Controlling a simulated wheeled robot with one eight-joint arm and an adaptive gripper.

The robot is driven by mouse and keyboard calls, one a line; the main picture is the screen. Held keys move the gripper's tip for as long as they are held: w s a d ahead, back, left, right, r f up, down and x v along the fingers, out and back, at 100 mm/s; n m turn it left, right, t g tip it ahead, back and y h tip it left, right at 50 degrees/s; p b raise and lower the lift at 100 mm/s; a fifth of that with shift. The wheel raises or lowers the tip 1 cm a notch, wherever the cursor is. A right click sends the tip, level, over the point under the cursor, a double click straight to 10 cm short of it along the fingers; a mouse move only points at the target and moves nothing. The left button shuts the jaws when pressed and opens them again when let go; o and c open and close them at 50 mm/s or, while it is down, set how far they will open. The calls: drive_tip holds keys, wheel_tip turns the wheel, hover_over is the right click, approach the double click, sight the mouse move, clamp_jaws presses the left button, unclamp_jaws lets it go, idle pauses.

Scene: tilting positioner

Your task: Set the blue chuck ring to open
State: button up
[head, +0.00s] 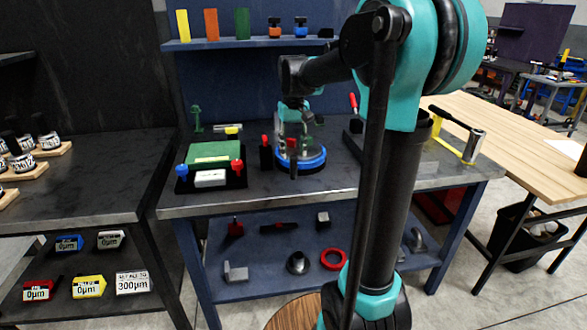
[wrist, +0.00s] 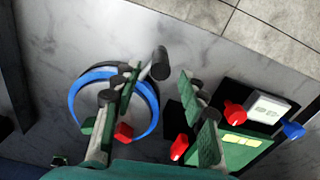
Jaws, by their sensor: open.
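The blue chuck ring (head: 313,163) lies around the round positioner on the bench, near the bench's front edge. In the wrist view the ring (wrist: 74,100) shows at the left, partly covered by one finger of my gripper. A black cylindrical handle (wrist: 160,63) on a grey stem sticks out by the ring's edge. My gripper (wrist: 163,92) is open and empty, its green-padded fingers wide apart. One finger overlaps the ring and the other is beside it. In the head view my gripper (head: 292,126) is over the positioner. I cannot tell whether it touches anything.
A green block fixture (head: 213,153) with blue and red knobs stands left of the ring. A dark post with a red top (head: 265,152) stands between them. A red knob (wrist: 124,131) lies inside the ring's outline. A shelf (head: 235,43) runs behind.

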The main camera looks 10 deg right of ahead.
sight(293, 168)
wheel_tip(293, 168, down, 7)
drive_tip(key=shift+f, duration=0.1)
drive_tip(key=shift+c, duration=0.4)
clamp_jaws()
